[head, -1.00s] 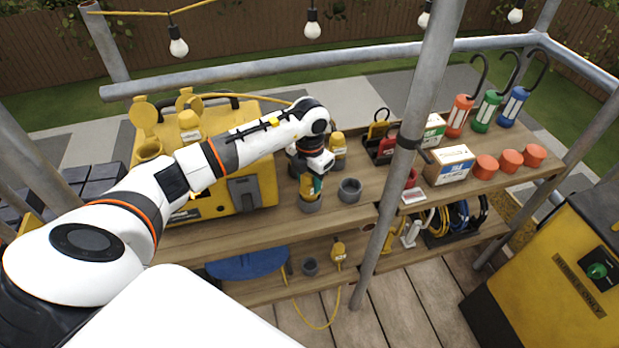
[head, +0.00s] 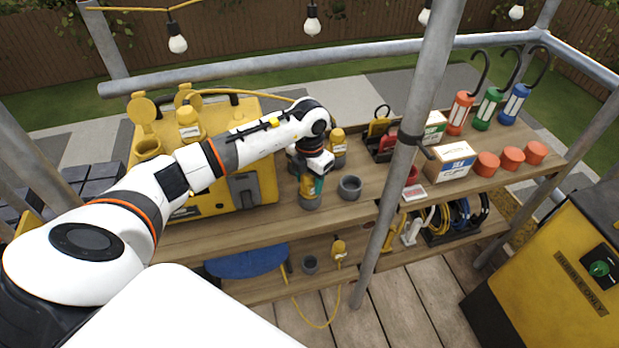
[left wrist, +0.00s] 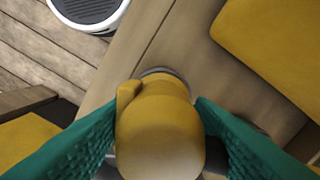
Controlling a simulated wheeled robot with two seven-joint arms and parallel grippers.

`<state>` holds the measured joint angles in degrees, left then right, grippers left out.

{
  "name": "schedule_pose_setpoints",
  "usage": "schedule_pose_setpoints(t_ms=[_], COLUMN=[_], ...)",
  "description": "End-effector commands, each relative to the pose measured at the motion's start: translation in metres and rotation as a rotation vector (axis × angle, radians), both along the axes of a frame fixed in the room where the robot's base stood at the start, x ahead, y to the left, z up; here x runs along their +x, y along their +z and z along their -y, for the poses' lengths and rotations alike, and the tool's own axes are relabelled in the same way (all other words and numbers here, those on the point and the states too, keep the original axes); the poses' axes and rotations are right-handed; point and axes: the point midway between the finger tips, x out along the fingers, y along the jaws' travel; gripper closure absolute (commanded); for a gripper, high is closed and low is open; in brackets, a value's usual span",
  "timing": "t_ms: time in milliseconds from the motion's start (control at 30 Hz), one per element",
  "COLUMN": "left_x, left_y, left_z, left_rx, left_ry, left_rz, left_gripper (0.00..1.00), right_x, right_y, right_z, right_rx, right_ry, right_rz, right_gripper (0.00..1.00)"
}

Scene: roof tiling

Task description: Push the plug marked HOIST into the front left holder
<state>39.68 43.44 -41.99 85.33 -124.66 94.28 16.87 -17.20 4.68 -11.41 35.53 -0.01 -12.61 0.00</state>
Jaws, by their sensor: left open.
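A yellow plug (head: 308,188) stands in the grey front left holder (head: 310,203) on the wooden bench. Its label cannot be read, and I cannot tell how deep it sits. My left gripper (head: 316,184) is over it, with the teal fingers partly hiding it. In the left wrist view the plug's rounded yellow top (left wrist: 160,135) is between the open fingers (left wrist: 167,108), and a bit of grey holder rim (left wrist: 163,71) shows beyond it. An empty grey holder (head: 349,188) stands to the right. Another yellow plug (head: 338,146) stands in a holder behind. My right gripper is not seen.
A yellow power unit (head: 250,175) stands left of the holders, close under my arm. A grey scaffold pole (head: 405,150) rises right of the holders. A lower shelf bears a grey cup (head: 310,264) and another yellow plug (head: 339,251). Boxes and lamps fill the bench's right.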

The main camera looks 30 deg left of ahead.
Motion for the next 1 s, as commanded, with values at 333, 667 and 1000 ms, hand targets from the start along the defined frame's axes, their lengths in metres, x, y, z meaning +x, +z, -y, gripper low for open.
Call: schedule_pose_setpoints(t_ms=[333,667,1000], left_x=[0.000,0.000,0.000], left_y=[0.025,0.051,0.078], left_z=[0.000,0.000,0.000], left_rx=[0.001,0.000,0.001], left_ry=[-0.001,0.000,0.000], left_rz=[0.001,0.001,0.000], left_gripper=[0.51,0.51,0.51], right_x=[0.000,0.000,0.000], right_y=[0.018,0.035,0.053], right_z=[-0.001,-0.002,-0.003], right_rx=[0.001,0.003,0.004], right_ry=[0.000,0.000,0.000], right_rz=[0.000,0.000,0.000], right_gripper=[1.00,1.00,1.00])
